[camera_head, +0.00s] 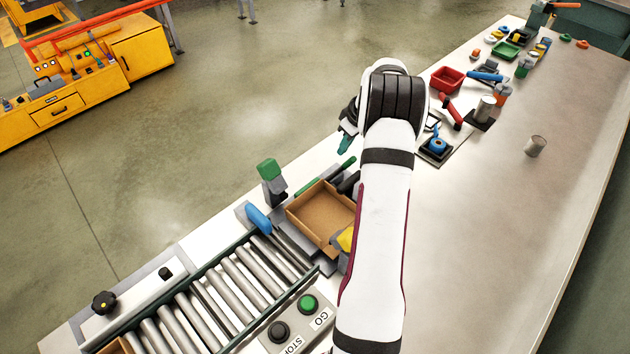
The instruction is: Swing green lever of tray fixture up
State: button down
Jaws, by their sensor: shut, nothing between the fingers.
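A brown open tray (318,218) sits at the end of the roller track, partly hidden by my arm. A thin green bar (346,167) rises at a slant beside the tray's far corner and looks like the green lever; its pivot is hidden. Another green strip (307,187) lies along the tray's far edge. A green block (268,169) stands on a grey post left of the tray. My gripper (345,146) is shut and empty, just above the slanted green bar. I cannot tell whether they touch.
A blue handle (257,217) and a yellow part (346,239) flank the tray. The steel rollers (235,281) and a button box (294,324) lie in front. A red bin (447,80) and tools crowd the far bench; its right side is mostly clear.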

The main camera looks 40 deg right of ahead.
notch_tip(320, 180, up, 6)
jog(key=shift+w, duration=0.4)
dwell(0.6)
jog(key=s+a+r+m+g+y, duration=0.1)
jog(key=a+r, duration=0.4)
jog(key=a, duration=0.8)
jog(key=s+a+r+m+y, duration=0.1)
jog(key=a+r, duration=0.4)
jog(key=a, duration=0.8)
jog(key=s+a+f+m+g, duration=0.1)
jog(key=s+a, duration=0.7)
jog(key=s, duration=0.3)
jog(key=s+a+f+m+g, duration=0.1)
jog(key=s+a+m, duration=0.1)
jog(key=s+a, duration=0.7)
jog(key=shift+s+a+f+m+g, duration=0.25)
jog(key=shift+s+f+m+g, duration=0.1)
jog(key=shift+s, duration=0.75)
